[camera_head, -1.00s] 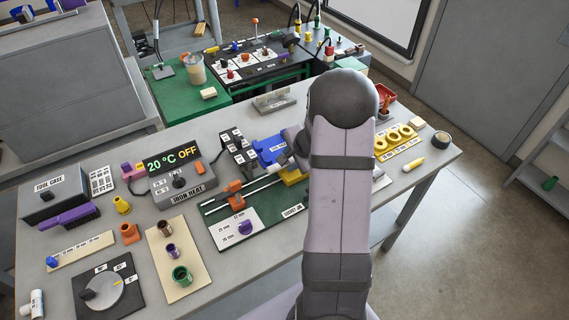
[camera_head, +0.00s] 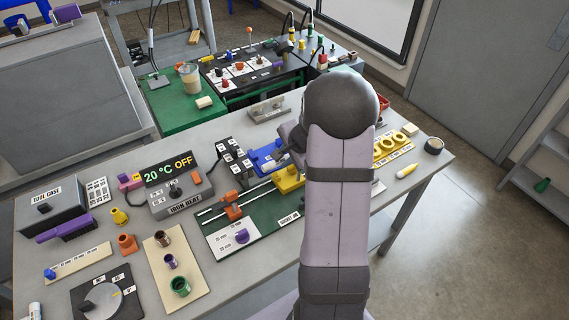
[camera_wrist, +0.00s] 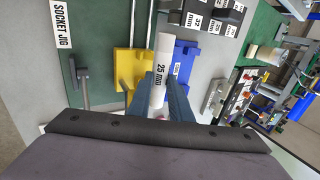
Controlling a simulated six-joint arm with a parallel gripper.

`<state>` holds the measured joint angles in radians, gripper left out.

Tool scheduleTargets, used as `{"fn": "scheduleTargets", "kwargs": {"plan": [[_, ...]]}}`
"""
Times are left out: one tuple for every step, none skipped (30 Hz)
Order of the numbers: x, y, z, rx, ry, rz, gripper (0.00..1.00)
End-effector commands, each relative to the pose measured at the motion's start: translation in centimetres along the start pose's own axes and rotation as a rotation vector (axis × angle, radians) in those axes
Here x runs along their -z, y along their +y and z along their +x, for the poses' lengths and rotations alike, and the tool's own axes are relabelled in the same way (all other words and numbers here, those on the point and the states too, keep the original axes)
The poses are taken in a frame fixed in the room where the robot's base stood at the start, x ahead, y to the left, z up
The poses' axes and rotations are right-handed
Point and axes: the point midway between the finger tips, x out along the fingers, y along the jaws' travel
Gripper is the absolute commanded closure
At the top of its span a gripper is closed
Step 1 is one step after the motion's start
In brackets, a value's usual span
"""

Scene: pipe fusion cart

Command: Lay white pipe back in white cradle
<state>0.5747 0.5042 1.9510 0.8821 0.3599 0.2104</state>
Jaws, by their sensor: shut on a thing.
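The white pipe (camera_wrist: 164,52), marked 25 mm, is held between the two blue-grey fingers of my gripper (camera_wrist: 160,88) in the wrist view. My gripper is shut on it. The pipe's far end shows between a yellow block (camera_wrist: 124,70) and a blue block (camera_wrist: 183,68); I cannot tell whether it touches either. A pale grey-white cradle (camera_head: 269,108) stands empty on the bench behind the blue block in the head view. It seems to show at the right in the wrist view (camera_wrist: 214,97). In the head view my arm hides the pipe and most of the gripper.
The green socket jig (camera_head: 262,222) with its orange clamp (camera_head: 232,206) and yellow block lies left of my arm. A dark labelled block (camera_head: 236,155) and the iron heat box (camera_head: 180,190) stand further left. Bench around the cradle is clear.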

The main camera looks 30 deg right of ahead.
Motion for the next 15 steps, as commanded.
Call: {"fn": "scheduleTargets", "kwargs": {"plan": [[0.1,-0.7,-1.0,0.004,0.002,-0.002,1.0],[0.1,-0.9,-1.4,0.004,0.002,-0.002,1.0],[0.0,-1.2,-1.9,0.003,0.001,-0.002,1.0],[0.0,-1.4,-2.3,0.002,0.001,-0.002,1.0],[0.0,-1.6,-2.6,0.003,0.002,-0.002,1.0],[0.0,-1.8,-2.9,0.003,0.001,-0.002,1.0],[0.0,-1.9,-3.1,0.002,0.0,-0.001,1.0],[0.0,-2.0,-3.4,0.002,0.0,-0.001,1.0],[0.0,-2.1,-3.6,0.002,0.0,-0.001,1.0],[0.0,-2.2,-3.8,0.002,0.001,-0.001,1.0],[0.0,-2.3,-3.9,0.002,0.001,-0.001,1.0],[0.0,-2.4,-4.0,0.001,0.001,0.0,1.0],[0.0,-2.4,-4.1,0.001,0.001,0.0,1.0],[0.1,-2.4,-4.1,0.0,0.001,0.001,1.0],[0.2,-2.4,-4.2,0.0,0.002,0.002,1.0]]}}
